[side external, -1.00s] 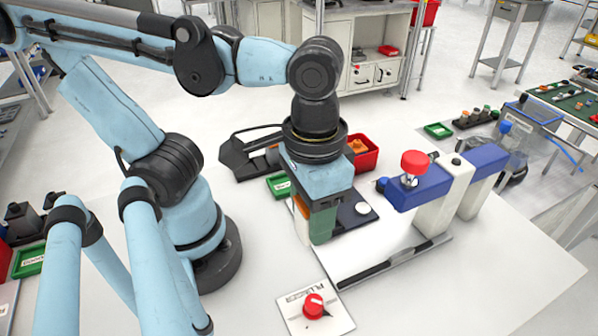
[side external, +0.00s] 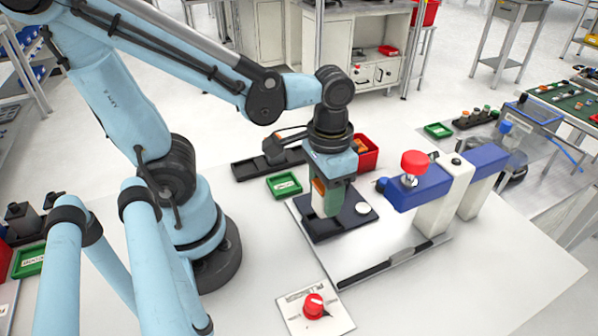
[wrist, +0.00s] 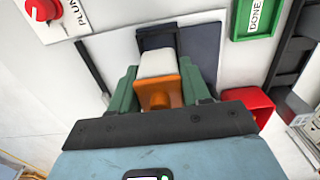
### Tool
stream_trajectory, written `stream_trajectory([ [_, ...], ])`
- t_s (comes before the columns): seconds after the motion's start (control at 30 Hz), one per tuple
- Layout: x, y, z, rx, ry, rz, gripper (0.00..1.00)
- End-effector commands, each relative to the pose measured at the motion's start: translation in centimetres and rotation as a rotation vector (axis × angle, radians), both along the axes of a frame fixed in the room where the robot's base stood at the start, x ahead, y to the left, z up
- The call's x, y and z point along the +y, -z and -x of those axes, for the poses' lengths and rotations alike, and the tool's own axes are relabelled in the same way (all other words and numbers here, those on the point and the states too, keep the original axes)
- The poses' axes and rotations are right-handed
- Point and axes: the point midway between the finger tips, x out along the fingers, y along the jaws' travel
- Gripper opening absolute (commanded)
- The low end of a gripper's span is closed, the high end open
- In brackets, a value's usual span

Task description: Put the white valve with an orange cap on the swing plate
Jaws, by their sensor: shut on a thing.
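My gripper (side external: 326,203) is shut on the white valve with an orange cap. In the wrist view the valve's white body (wrist: 157,63) points away from me and its orange part (wrist: 160,92) is between the green fingers. In the side view the white body (side external: 328,205) shows between the fingers. It is over the dark plate (side external: 352,219), probably the swing plate, which has a white disc (side external: 363,208) at its right. The plate also shows beyond the valve in the wrist view (wrist: 200,52). I cannot tell whether the valve touches the plate.
A blue and white press with a red knob (side external: 414,162) stands close on the right. A green tray (side external: 284,186), a black tray (side external: 248,168) and a red bin (side external: 367,155) lie behind. A red dial (side external: 314,305) is in front.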

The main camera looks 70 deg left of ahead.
Motion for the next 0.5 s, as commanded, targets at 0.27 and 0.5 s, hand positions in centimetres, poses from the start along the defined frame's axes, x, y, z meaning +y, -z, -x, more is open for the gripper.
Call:
stream_trajectory([
  [0.27, 0.1, 1.8, -0.1, 0.0, 0.0, 0.0, 0.14],
  [0.5, 0.1, 3.7, -0.1, 0.0, 0.0, 0.0, 0.14],
])
